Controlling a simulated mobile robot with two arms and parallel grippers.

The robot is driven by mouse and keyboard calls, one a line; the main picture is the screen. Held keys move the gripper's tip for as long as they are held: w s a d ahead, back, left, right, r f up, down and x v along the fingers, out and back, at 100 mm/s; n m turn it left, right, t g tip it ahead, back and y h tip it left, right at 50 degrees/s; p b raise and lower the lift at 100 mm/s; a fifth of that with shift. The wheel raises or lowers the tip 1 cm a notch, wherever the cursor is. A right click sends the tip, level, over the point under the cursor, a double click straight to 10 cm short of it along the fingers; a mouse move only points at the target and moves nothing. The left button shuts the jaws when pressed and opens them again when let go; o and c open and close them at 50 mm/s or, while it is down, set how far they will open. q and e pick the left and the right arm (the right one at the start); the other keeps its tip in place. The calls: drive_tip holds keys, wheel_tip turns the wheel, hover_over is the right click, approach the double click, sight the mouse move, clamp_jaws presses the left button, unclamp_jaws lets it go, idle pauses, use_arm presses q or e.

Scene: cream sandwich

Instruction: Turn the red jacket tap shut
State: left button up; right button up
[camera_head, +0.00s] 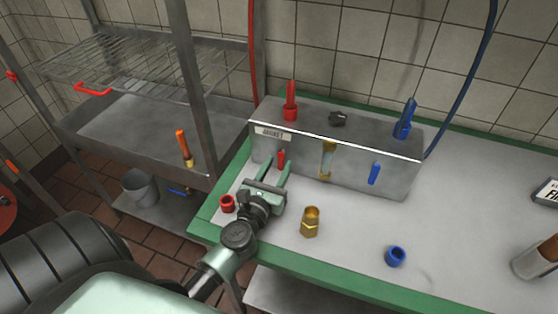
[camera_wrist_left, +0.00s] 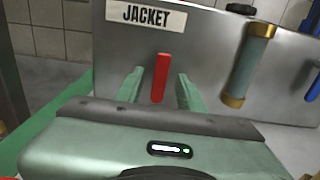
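The red jacket tap handle (camera_head: 281,159) is on the front of a grey metal box (camera_head: 400,182), below a label reading "JACKET" (camera_head: 273,133). In the left wrist view the red handle (camera_wrist_left: 161,78) stands upright, close to vertical. My left gripper (camera_head: 277,168) is open, with its two green fingers on either side of the handle. The fingers appear apart from the handle, with a gap on each side in the wrist view (camera_wrist_left: 158,88). My right gripper is not in view.
A brass-ended sight glass (camera_head: 327,160) and a blue handle (camera_head: 374,173) are right of the red one. A red ring (camera_head: 227,204), a brass fitting (camera_head: 311,222) and a blue ring (camera_head: 395,257) lie on the green-edged table (camera_head: 350,284). A metal rack (camera_head: 130,125) stands at left.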

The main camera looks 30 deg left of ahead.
use_arm(q)
drive_tip(key=shift+w+a, duration=0.1)
drive_tip(key=shift+w, duration=0.4)
clamp_jaws()
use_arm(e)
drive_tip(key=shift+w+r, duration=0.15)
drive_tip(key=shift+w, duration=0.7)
